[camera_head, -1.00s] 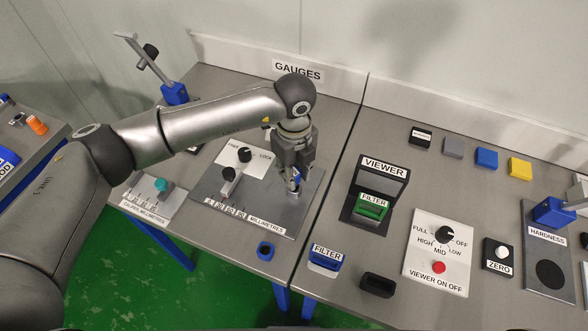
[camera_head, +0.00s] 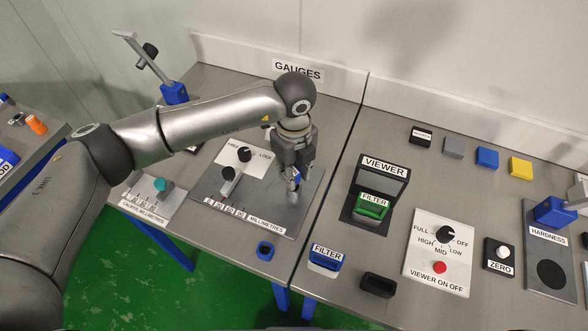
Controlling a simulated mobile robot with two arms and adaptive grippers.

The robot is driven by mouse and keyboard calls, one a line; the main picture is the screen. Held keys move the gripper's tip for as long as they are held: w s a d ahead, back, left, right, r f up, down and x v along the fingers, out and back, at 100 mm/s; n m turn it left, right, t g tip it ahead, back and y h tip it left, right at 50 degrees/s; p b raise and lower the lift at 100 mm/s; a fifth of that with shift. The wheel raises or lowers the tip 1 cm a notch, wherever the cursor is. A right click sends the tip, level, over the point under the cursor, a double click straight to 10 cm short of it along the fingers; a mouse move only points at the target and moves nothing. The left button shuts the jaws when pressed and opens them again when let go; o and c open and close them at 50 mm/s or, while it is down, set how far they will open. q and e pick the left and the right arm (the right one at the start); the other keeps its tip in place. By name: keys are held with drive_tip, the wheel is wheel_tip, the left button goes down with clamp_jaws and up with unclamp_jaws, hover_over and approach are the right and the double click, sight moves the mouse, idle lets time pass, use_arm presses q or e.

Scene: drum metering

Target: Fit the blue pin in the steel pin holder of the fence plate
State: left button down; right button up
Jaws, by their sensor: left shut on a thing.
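The fence plate (camera_head: 210,190) is a grey plate with a millimetre scale and a lever, lying on the bench under the GAUGES sign. My left gripper (camera_head: 295,179) points down over the plate's right part. It is shut on the blue pin (camera_head: 296,172), of which only a small blue patch shows between the fingers. The steel pin holder (camera_head: 293,196) is a short grey piece right below the fingertips. The fingers hide where pin and holder meet, so I cannot tell whether the pin is in it. My right gripper is out of view.
A FREE/LOCK knob (camera_head: 244,154) sits on the plate, left of the gripper. A blue open-topped holder (camera_head: 265,250) stands in front of the plate. The VIEWER (camera_head: 381,188) stands to the right, with a blue FILTER block (camera_head: 325,258) and a black holder (camera_head: 378,284) before it.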

use_arm(q)
drive_tip(key=shift+b, duration=0.4)
idle(0.6)
drive_tip(key=shift+f, duration=0.2)
drive_tip(key=shift+f, duration=0.15)
drive_tip(key=shift+f+b, duration=0.2)
drive_tip(key=shift+b, duration=0.25)
drive_tip(key=shift+f+b, duration=1.05)
drive_tip(key=shift+f, duration=0.1)
drive_tip(key=c, duration=1.1)
unclamp_jaws()
drive_tip(key=shift+r, duration=0.15)
wheel_tip(320, 180, up, 12)
drive_tip(key=shift+f, duration=0.1)
